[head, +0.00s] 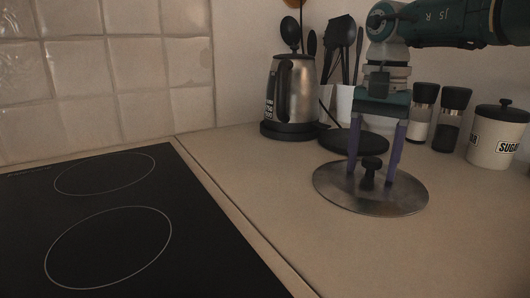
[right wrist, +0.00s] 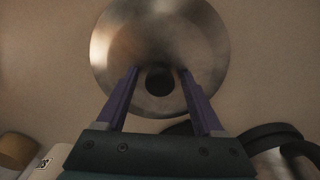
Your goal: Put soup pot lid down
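The soup pot lid (head: 400,201) is a round metal disc with a black knob (head: 370,172). It lies flat on or very close to the beige counter, right of the hob. My right gripper (head: 370,182) is over the lid, pointing down, its purple fingers apart on either side of the knob. In the right wrist view the lid (right wrist: 160,35) fills the upper middle, and the knob (right wrist: 159,79) sits between the open fingertips with gaps on both sides. My left gripper is not in view.
A black hob (head: 110,230) lies on the left. A kettle (head: 292,95) stands behind the lid, near a dark round object (head: 340,141) on the counter. Two grinders (head: 450,118) and a sugar jar (head: 496,135) stand on the right. The counter in front of the lid is clear.

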